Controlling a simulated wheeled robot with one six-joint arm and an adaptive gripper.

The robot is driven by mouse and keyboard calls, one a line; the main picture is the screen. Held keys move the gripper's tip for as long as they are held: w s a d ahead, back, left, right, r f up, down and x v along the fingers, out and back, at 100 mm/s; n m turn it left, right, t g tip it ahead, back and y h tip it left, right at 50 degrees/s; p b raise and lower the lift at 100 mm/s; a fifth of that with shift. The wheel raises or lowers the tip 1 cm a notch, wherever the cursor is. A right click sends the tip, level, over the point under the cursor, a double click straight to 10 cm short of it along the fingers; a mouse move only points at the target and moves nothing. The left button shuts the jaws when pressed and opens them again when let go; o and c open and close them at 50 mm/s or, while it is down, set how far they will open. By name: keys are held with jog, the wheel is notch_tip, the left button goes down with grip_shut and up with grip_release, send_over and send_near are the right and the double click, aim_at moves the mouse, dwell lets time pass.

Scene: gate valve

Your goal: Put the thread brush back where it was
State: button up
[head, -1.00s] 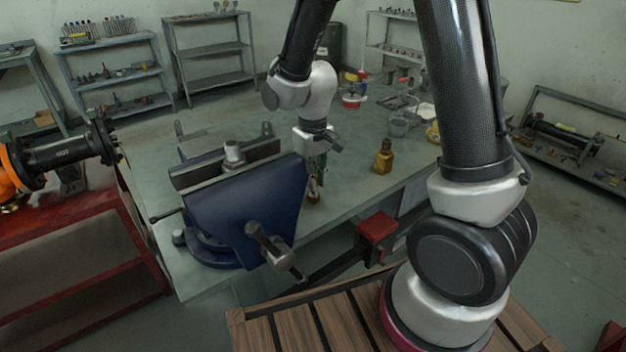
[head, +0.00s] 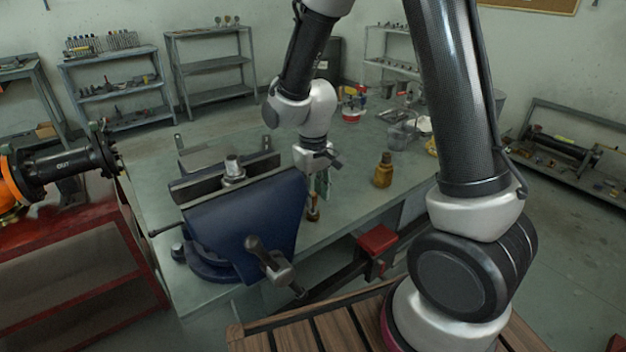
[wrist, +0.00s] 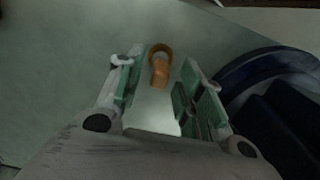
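A small brass-orange piece (head: 313,208), which looks like the thread brush, stands on the bench to the right of the blue vise in the head view. In the wrist view this orange piece (wrist: 160,70) shows a ring at its far end, between and slightly beyond my fingertips. My gripper (head: 322,184) points down just above it. In the wrist view my gripper (wrist: 160,82) is open, with clear gaps on both sides of the piece. I cannot tell whether bristles are present.
The blue vise (head: 240,225) holds a metal part (head: 233,168) close left of my gripper. An amber bottle (head: 383,172) stands to the right. The bench (head: 345,185) between is clear.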

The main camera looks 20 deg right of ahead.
notch_tip(320, 180, up, 11)
jog(key=s+d+r+m+t, duration=0.1)
jog(key=s+d+r+t, duration=0.1)
jog(key=s+d+r, duration=0.4)
jog(key=s+d+r+m+t, duration=0.2)
jog(key=s+d+r, duration=0.4)
jog(key=s+d, duration=0.3)
jog(key=s, duration=0.4)
jog(key=shift+m, duration=0.3)
jog(key=shift+r, duration=0.1)
